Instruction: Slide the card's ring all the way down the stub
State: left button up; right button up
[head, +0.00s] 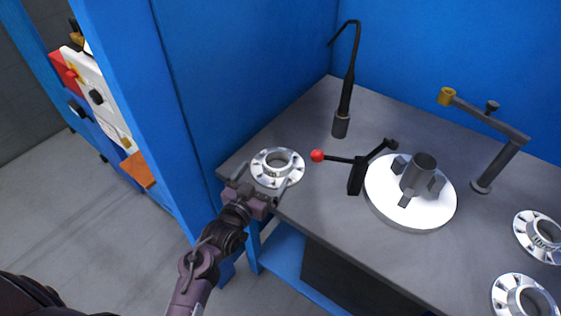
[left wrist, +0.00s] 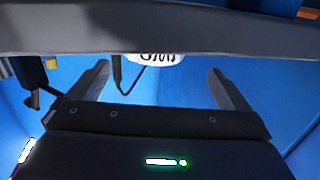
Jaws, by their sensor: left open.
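A silver flanged shell (head: 259,164) with holes around its flange and a raised hub lies at the left front corner of the grey bench. My left gripper (head: 262,180) is open at its near side, with one finger to each side of the near flange edge. The gripper looks empty. In the left wrist view the open fingers (left wrist: 158,75) stand apart, and a white lettered part of the shell (left wrist: 162,58) shows between and beyond them. I cannot make out a card with a ring, or which part is the stub. My right gripper is not in view.
A white round plate (head: 383,199) carries a grey cylinder (head: 424,163) among jaws. A red-knobbed lever (head: 317,155), a hooked black stand (head: 346,95) and a jointed grey arm (head: 500,160) stand nearby. Two more flanged shells (head: 522,229) lie right. Blue walls (head: 245,75) close the left and back.

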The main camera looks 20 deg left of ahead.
aim_at(271, 170)
pick_arm(q)
jog(key=w, duration=0.1)
jog(key=w+d, duration=0.1)
jog(key=w, duration=0.3)
jog(key=shift+d+f+p, duration=0.2)
jog(key=shift+d+p, duration=0.1)
jog(key=shift+p, duration=0.1)
jog(key=shift+w+f, duration=0.1)
jog(key=shift+w, duration=0.3)
jog(key=c, duration=2.1)
jog(key=shift+w+r, duration=0.15)
jog(key=shift+r, duration=0.15)
jog(key=shift+c, duration=0.2)
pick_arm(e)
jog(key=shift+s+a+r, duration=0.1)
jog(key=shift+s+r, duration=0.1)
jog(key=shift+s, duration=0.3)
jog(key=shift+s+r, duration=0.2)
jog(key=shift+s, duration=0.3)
